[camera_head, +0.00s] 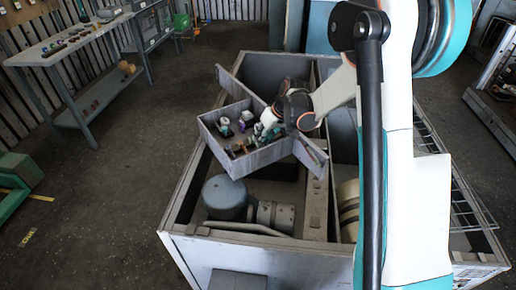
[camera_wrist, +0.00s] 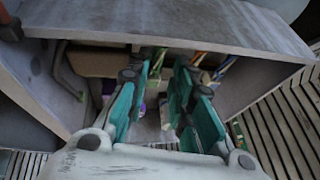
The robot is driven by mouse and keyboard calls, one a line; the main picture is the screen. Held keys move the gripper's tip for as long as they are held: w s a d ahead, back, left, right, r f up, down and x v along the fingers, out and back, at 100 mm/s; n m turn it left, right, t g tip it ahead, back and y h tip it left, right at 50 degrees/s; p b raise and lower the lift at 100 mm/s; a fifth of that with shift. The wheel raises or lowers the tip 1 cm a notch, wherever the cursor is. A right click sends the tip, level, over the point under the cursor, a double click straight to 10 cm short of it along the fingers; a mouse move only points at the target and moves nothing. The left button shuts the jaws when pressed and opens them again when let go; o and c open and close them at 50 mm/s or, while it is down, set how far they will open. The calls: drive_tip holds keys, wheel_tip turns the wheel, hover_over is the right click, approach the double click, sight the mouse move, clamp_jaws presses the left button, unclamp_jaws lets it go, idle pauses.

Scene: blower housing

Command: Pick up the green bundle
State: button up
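My gripper (camera_wrist: 160,92) is open in the wrist view, with a clear gap between its two teal fingers. It reaches into the grey open box, whose wall (camera_wrist: 190,22) crosses the top of that view. In the head view my gripper (camera_head: 259,130) is at the right inner side of the box (camera_head: 242,166). Small green and white items (camera_head: 247,116) lie close beside it, too small to separate clearly.
The box rests tilted on a large open housing (camera_head: 265,250) holding a grey cylinder (camera_head: 225,197). Other small parts (camera_head: 224,124) lie in the box. A workbench (camera_head: 70,45) stands at the left. The floor (camera_head: 115,190) left of the housing is mostly clear.

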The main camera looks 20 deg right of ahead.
drive_tip(key=b+x, duration=0.1)
drive_tip(key=x, duration=0.3)
drive_tip(key=shift+w+f+b, duration=0.1)
drive_tip(key=shift+f+b, duration=0.25)
clamp_jaws()
drive_tip(key=shift+r, duration=0.15)
